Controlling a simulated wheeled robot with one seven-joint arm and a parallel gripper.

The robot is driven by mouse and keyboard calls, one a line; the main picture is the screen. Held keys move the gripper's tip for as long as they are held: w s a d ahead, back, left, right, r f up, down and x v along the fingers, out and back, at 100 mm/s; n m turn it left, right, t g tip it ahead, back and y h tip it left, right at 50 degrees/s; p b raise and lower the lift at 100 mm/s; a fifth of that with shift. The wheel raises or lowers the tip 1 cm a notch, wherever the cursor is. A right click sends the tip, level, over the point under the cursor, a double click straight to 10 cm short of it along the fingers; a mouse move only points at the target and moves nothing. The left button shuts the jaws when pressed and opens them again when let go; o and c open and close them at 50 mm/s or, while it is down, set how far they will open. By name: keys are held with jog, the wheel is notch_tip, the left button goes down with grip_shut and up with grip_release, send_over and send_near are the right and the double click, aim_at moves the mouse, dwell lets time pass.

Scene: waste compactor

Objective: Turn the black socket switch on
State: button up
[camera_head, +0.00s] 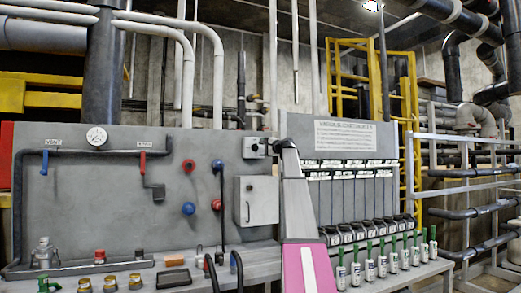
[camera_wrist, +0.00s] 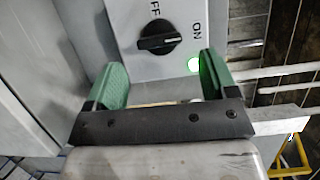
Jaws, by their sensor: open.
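The black socket switch (camera_wrist: 159,38) is a rotary knob on a grey box (camera_wrist: 125,22). Letters of OFF and the word ON are printed beside it, and a green light (camera_wrist: 194,64) glows near ON. A pale mark shows at the knob's left end in the wrist view. My gripper (camera_wrist: 162,65) is open, with its green fingers spread on either side below the knob and nothing between them. I cannot tell whether a finger touches the box. In the head view, the grey box (camera_head: 253,148) is on the panel's upper right, with my gripper (camera_head: 281,146) at its right side.
A grey panel (camera_head: 110,190) carries a gauge, pipes and coloured knobs. A closed grey cabinet (camera_head: 257,200) is below the switch box. Several green-topped items (camera_head: 380,265) line a ledge at right. Pipe railings (camera_head: 470,173) stand at far right.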

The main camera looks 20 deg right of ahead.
jog(key=v, duration=0.8)
